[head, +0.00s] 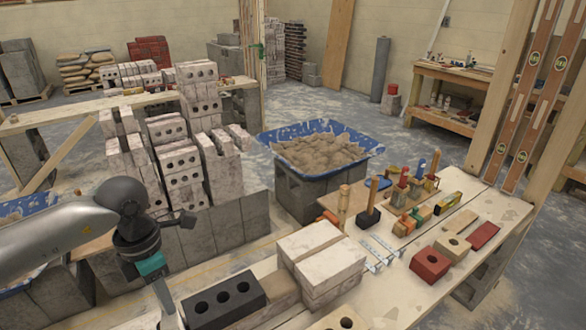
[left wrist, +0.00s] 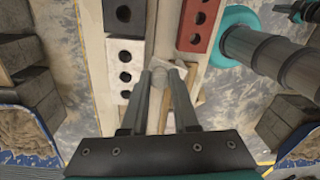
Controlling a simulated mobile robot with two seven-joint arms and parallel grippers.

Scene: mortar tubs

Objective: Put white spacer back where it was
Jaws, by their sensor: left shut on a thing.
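My left gripper (head: 164,296) reaches down at the lower left of the head view, its fingertips near the bottom edge. In the left wrist view my left gripper (left wrist: 164,76) is shut on a small pale piece (left wrist: 164,66), which looks like the white spacer. The fingers hide part of it, and it does not show clearly in the head view. It is over the plank, beside a white holed brick (left wrist: 125,70). I cannot tell whether it touches anything below.
A black holed brick (head: 226,298) and stacked white bricks (head: 322,262) stand on the plank. A red brick (left wrist: 200,25) is close ahead in the wrist view. Tools, including a mallet (head: 369,215), lie farther right. A grey arm part of mine shows at the wrist view's right.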

